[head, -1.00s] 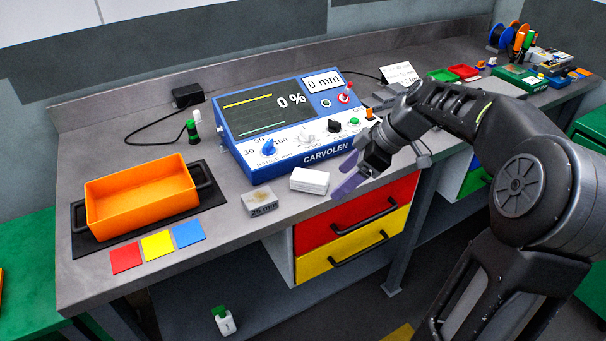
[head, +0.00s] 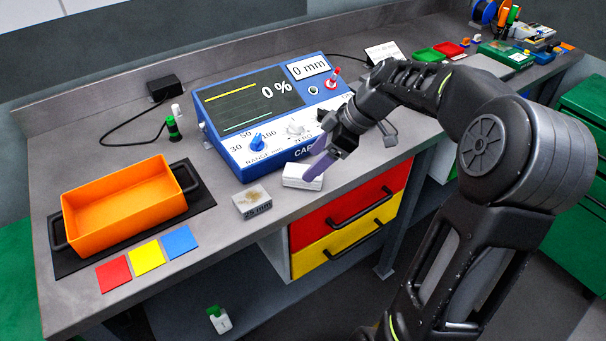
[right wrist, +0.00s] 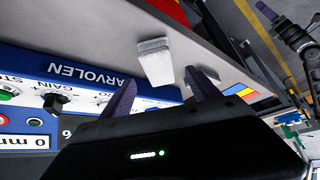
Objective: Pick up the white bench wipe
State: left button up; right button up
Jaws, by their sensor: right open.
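The white bench wipe (head: 302,177) is a small white block near the bench's front edge, in front of the blue instrument. In the right wrist view the wipe (right wrist: 155,62) lies just ahead of the fingertips, roughly between them. In the right wrist view the two fingers of my right gripper (right wrist: 160,80) stand apart. I cannot tell whether a finger touches the wipe. My left gripper is not in view.
A grey 25 mm block (head: 252,202) sits close to the left of the wipe. The blue instrument (head: 262,115) stands close behind. An orange tray (head: 130,205) and red, yellow and blue squares (head: 148,257) are further left. Red and yellow drawers (head: 345,225) are below.

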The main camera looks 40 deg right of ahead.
aim_at(304, 171)
jog(key=shift+f, duration=0.15)
jog(key=p+x, duration=0.1)
jog(key=x, duration=0.4)
jog(key=shift+f+p, duration=0.1)
jog(key=shift+p, duration=0.25)
jog(key=shift+c, duration=0.3)
jog(key=c, duration=1.4)
